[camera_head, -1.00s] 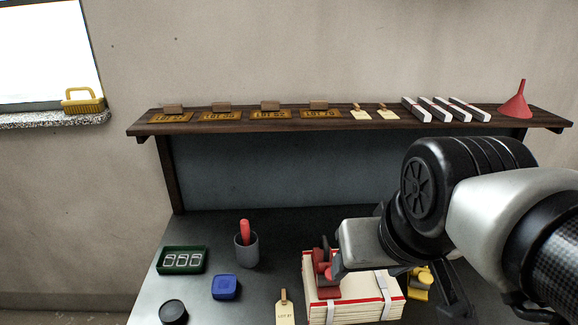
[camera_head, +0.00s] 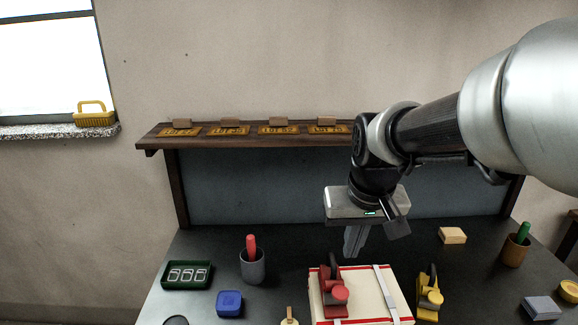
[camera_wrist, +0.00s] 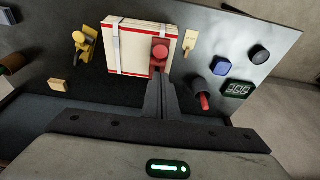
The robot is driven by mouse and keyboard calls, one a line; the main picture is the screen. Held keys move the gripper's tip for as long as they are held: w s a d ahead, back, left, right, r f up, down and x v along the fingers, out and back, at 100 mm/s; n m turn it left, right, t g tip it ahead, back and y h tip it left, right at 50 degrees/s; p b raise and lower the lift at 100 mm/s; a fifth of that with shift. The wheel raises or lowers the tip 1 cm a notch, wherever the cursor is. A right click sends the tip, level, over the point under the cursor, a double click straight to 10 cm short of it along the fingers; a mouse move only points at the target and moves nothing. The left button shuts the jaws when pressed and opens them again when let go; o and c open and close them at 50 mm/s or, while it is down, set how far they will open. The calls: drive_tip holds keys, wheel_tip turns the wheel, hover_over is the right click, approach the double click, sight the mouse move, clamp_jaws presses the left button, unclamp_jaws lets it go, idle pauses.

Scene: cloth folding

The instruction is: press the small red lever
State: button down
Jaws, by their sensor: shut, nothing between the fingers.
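A small red lever device (camera_head: 333,290) with a round red knob sits on a cream stack with red edges (camera_head: 365,298), bound with white straps. In the wrist view the red lever (camera_wrist: 160,54) shows just beyond my fingertips on the stack. I cannot tell whether the fingertips touch anything. A yellow lever device (camera_head: 429,294) stands right of the stack.
A grey cup with a red handle (camera_head: 253,264), a blue block (camera_head: 229,303) and a green counter box (camera_head: 187,274) stand left. A brown cup (camera_head: 516,249) and wooden block (camera_head: 452,235) stand right. The shelf (camera_head: 160,141) runs behind.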

drive_tip(key=b, duration=0.1)
hover_over(340, 290)
drive_tip(key=s, duration=0.1)
wheel_tip(340, 290, down, 12)
drive_tip(key=shift+f, duration=0.8)
drive_tip(key=shift+f+b, duration=0.2)
drive_tip(key=shift+b, duration=0.35)
